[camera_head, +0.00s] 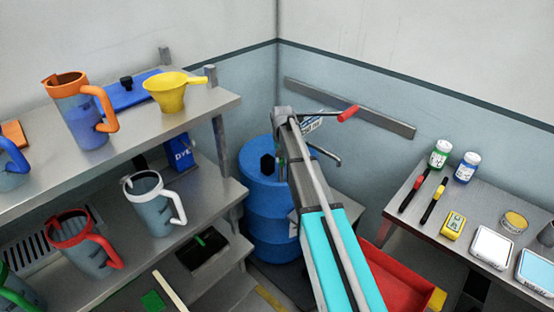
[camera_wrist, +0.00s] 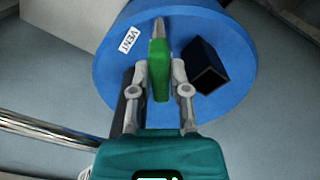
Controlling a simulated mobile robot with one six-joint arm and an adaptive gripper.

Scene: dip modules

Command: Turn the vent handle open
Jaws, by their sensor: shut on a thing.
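The blue drum (camera_wrist: 110,70) fills the upper part of the wrist view. A white VENT label (camera_wrist: 128,40) is on its top. The green vent handle (camera_wrist: 159,82) stands beside the label, with a silver tip at its far end. My gripper (camera_wrist: 160,70) has one finger on each side of the green handle and is shut on it. The handle points up in the wrist view.
A black square block (camera_wrist: 207,68) stands on the drum top, right of the handle. A red grip (camera_head: 348,113) and a grey spout (camera_head: 326,155) show near the drum. Shelves with jugs stand left; a side table (camera_head: 403,225) and red bin (camera_head: 395,275) stand right.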

